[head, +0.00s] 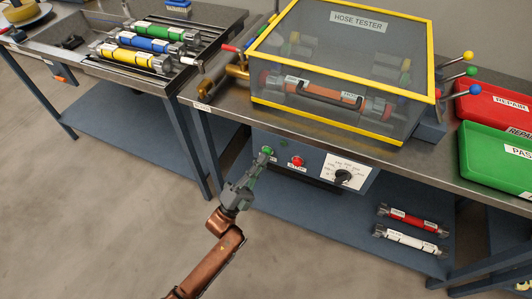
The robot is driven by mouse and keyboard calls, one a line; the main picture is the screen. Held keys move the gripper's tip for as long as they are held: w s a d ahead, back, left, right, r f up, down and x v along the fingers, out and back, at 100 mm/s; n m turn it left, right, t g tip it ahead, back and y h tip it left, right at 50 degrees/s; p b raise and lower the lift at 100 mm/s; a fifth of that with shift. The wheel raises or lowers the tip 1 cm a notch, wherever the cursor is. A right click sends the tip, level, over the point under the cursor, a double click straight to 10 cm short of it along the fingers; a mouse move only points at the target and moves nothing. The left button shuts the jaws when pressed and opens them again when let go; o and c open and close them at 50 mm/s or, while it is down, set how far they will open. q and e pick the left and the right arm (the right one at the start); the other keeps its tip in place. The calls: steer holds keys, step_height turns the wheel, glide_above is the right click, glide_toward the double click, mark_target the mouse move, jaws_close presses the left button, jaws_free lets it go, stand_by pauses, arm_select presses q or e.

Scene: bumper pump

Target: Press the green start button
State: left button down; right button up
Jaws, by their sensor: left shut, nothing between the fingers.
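The green start button (268,150) is on the blue control panel (322,158) on the front of the bench, below the hose tester. My left gripper (262,158) is shut and empty, with its fingertips right at the green button. The tips overlap the button's lower edge in this view; I cannot tell whether they touch it. A red button (297,161) sits just to the right on the same panel. My right gripper is not in view.
The hose tester (340,65) has a yellow-framed clear cover, closed over an orange hose. Colour-knobbed levers (459,73) stand at its right, beside red (490,103) and green (485,150) bins. Several hoses lie on the left bench (150,45). The floor in front is clear.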

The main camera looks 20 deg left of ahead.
arm_select(q)
steer(key=shift+w, duration=0.25)
stand_by(0.4)
steer(key=shift+s+p, duration=0.4)
steer(key=shift+s, duration=0.5)
